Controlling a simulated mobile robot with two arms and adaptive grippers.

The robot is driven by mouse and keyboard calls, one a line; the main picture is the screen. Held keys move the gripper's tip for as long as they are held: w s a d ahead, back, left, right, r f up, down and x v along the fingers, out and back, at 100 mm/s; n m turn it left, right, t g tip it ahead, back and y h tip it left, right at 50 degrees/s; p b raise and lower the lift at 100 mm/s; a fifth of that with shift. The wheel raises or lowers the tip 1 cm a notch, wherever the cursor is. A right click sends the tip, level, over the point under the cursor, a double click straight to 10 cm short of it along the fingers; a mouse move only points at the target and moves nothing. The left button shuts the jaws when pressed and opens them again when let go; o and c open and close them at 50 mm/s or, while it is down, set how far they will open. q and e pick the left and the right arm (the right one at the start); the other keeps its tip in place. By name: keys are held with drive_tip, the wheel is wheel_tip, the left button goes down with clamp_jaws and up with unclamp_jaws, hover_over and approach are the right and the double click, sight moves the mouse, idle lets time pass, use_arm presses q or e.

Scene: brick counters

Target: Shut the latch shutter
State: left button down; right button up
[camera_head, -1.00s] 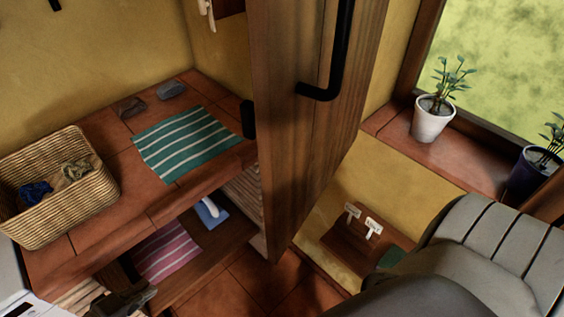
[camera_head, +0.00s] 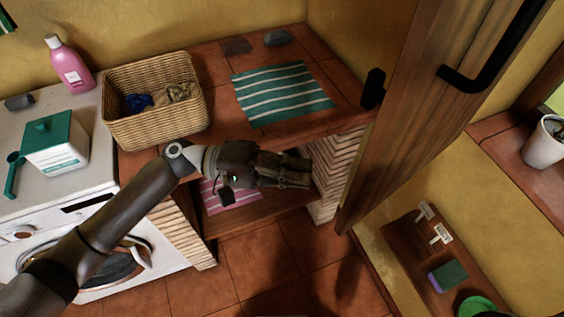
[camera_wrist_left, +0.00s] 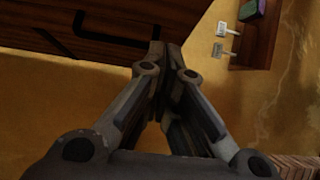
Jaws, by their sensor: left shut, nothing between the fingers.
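The latch shutter, a tall brown wooden panel (camera_head: 415,120) with a black bar handle (camera_head: 490,50), stands swung out at the right of the brick counter in the head view. A small black piece (camera_head: 373,88) is at its left edge. My left gripper (camera_head: 306,171) is shut and empty in front of the open shelf under the counter, left of the panel and apart from it in the head view. In the left wrist view its fingertips (camera_wrist_left: 167,46) meet in front of the panel (camera_wrist_left: 105,25); contact cannot be told. My right gripper is not in view.
A wicker basket (camera_head: 155,128) and a green striped cloth (camera_head: 285,93) lie on the counter. A white washing machine (camera_head: 85,195) stands at the left. A low wooden shelf (camera_head: 405,233) and a potted plant (camera_head: 545,145) are at the right. The tiled floor between is clear.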

use_arm(q)
drive_tip(key=s+d+p, duration=0.3)
drive_tip(key=s+d, duration=0.1)
drive_tip(key=d, duration=0.2)
drive_tip(key=shift+d, duration=0.15)
